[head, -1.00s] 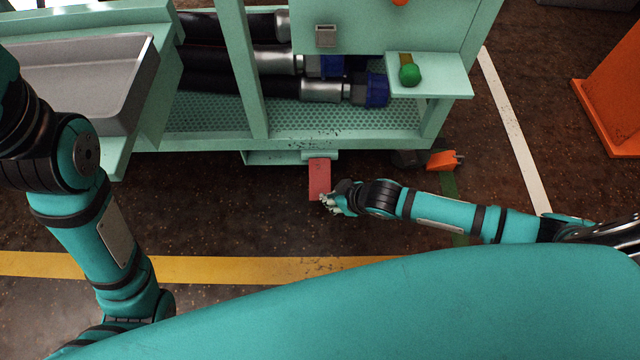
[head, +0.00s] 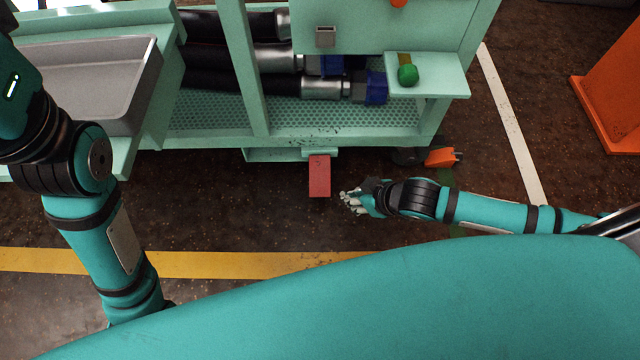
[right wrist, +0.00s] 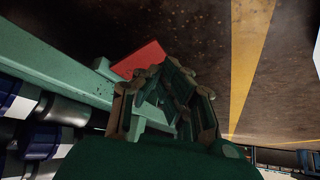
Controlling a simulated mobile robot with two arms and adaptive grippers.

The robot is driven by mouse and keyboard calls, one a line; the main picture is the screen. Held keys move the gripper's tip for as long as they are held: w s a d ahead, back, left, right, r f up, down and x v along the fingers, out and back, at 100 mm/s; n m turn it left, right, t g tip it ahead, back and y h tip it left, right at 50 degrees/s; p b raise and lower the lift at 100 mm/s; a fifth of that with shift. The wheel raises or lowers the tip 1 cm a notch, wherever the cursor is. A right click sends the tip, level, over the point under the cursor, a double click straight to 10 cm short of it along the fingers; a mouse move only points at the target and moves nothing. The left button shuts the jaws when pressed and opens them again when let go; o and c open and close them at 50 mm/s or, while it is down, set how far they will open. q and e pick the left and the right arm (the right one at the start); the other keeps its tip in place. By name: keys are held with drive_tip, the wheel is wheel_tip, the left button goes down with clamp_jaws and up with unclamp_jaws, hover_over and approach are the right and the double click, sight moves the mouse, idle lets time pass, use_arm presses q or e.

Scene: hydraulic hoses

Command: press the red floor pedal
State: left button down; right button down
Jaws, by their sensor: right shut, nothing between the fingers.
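The red floor pedal (head: 319,177) sticks out from under the front edge of the green hose rack (head: 300,140), low near the floor. In the right wrist view the pedal (right wrist: 140,59) shows partly, beyond the fingers. My right gripper (head: 347,201) is shut and empty. In the head view it is just right of the pedal's front end, with a small gap between them. In the right wrist view its fingers (right wrist: 178,72) show close up. My left arm comes in at the left, but its gripper is outside the view.
The rack holds black hoses (head: 240,85) with metal and blue fittings. A green knob (head: 408,75) sits on a side shelf. An orange caster part (head: 441,157) is at the rack's right foot. A grey tray (head: 90,80) is at left. The floor in front is clear.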

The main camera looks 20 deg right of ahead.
drive_tip(key=v, duration=0.3)
drive_tip(key=shift+s+d+r, duration=0.1)
drive_tip(key=shift+s+r, duration=0.1)
drive_tip(key=shift+r, duration=0.05)
idle(0.4)
